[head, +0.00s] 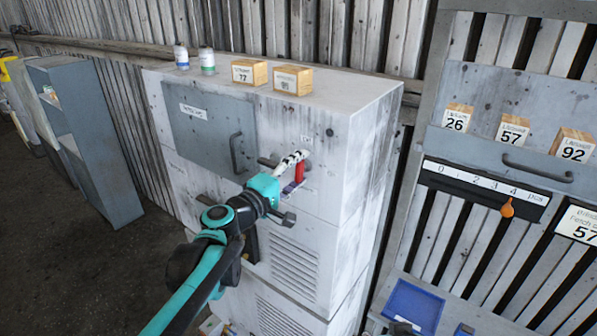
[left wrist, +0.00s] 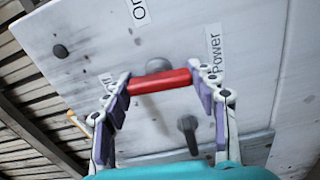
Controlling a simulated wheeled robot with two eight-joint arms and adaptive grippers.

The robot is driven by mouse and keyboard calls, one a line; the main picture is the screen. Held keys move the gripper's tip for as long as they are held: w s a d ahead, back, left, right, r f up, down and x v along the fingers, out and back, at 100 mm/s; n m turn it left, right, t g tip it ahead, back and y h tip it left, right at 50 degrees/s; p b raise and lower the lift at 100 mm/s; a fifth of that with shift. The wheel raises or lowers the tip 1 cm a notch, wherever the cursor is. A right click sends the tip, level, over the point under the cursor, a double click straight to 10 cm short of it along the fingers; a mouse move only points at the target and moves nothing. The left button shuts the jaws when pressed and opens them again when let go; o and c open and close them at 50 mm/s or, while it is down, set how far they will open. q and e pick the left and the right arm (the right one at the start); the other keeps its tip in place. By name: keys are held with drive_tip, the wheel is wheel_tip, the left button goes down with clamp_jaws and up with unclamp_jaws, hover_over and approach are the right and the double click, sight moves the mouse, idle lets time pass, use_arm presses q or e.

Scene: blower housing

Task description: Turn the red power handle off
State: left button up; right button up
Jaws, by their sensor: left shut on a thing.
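The red power handle (head: 299,173) is on the front of the white-grey blower housing (head: 345,165), near its upper right. In the left wrist view the red handle (left wrist: 160,81) lies crosswise between my fingers. My left gripper (head: 291,172) is shut on it; in the wrist view its fingers (left wrist: 163,86) stand at the two ends of the bar. An "On" label (left wrist: 138,12) and a "Power" label (left wrist: 214,48) are on the panel around the handle. Another label beside the left finger is partly hidden. My right gripper is not in view.
A grey door (head: 205,125) with a dark handle is left of the red handle. Bottles (head: 207,62) and wooden blocks (head: 293,80) stand on top of the housing. A rack with an orange knob (head: 507,208) and a blue tray (head: 414,304) are at right. Open floor lies left.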

use_arm(q)
drive_tip(key=shift+n, duration=0.6)
drive_tip(key=o, duration=1.2)
drive_tip(key=shift+c, duration=0.2)
drive_tip(key=shift+a, duration=0.1)
drive_tip(key=v, duration=1.2)
